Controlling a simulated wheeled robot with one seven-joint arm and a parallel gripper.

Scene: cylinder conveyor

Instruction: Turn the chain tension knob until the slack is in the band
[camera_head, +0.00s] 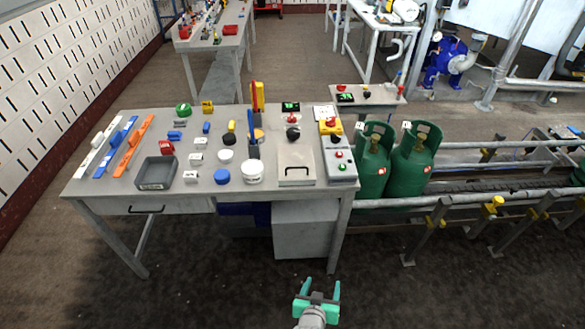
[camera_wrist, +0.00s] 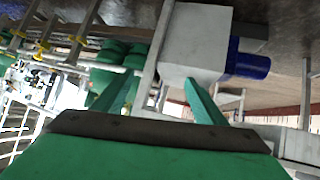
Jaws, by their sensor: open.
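A black knob (camera_head: 293,133) stands on the right half of the grey workbench (camera_head: 110,188). A small display with green marks (camera_head: 291,107) lies behind it. Another dark knob (camera_head: 366,94) is on a small side stand, beside a second green-lit display (camera_head: 345,98). I cannot tell which of these is the chain tension knob. The chain and its slack band cannot be made out. My green gripper (camera_head: 320,288) is open and empty, low over the floor in front of the bench, well apart from both knobs. The wrist view shows its open fingers (camera_wrist: 160,84) with nothing between them.
Green gas cylinders (camera_head: 412,157) stand on the conveyor (camera_head: 480,201) right of the bench. A box with red and green buttons (camera_head: 339,165) sits at the bench's right edge. Tubs, blocks and a tray (camera_head: 156,187) crowd the bench top. The floor before the bench is clear.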

